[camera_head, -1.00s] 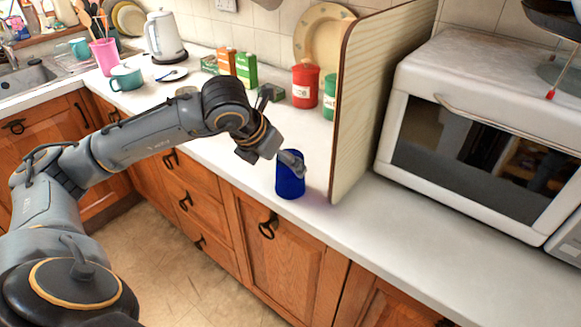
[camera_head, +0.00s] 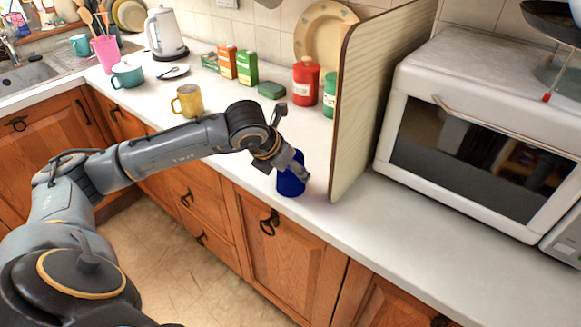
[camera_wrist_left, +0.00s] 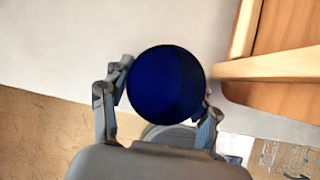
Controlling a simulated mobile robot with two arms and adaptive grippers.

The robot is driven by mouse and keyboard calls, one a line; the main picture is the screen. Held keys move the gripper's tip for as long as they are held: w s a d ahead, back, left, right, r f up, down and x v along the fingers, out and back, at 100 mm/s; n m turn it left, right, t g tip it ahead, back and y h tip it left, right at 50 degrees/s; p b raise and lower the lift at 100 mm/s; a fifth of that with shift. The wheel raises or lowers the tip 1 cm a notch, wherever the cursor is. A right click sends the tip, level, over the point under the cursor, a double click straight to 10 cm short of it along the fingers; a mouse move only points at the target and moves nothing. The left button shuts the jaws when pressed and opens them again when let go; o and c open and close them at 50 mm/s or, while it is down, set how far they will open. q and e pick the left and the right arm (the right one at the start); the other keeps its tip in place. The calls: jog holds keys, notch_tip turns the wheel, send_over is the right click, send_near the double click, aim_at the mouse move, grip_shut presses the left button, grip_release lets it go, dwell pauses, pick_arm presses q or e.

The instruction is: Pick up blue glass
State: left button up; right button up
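The blue glass (camera_head: 289,183) stands upright on the white countertop near its front edge, left of the upright wooden panel. In the left wrist view the blue glass (camera_wrist_left: 166,85) shows as a dark round shape between the two fingers of my left gripper (camera_wrist_left: 164,98). The fingers lie close along both sides of it; whether they press on it I cannot tell. My right gripper is not in view.
The wooden panel (camera_head: 375,90) rises close to the right of the glass, with a white microwave (camera_head: 480,130) beyond it. A yellow mug (camera_head: 187,101), a red canister (camera_head: 305,82) and a green canister (camera_head: 330,95) stand farther back. The counter's front edge is near.

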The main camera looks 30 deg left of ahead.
pick_arm(q)
jog(key=c, duration=0.6)
jog(key=shift+r, duration=0.15)
jog(key=shift+w+r, duration=0.1)
jog(key=shift+r, duration=0.2)
notch_tip(320, 180, up, 2)
jog(key=shift+r, duration=0.1)
jog(key=s+d+r+b, duration=0.1)
jog(key=s+r, duration=0.2)
jog(key=s, duration=0.1)
jog(key=s+d+r+b, duration=0.1)
jog(key=s+r, duration=0.2)
jog(key=s, duration=0.2)
jog(key=s+d+r+b, duration=0.1)
jog(key=s+r, duration=0.3)
jog(key=shift+s+d, duration=0.1)
jog(key=shift+s, duration=0.3)
jog(key=shift+f, duration=0.1)
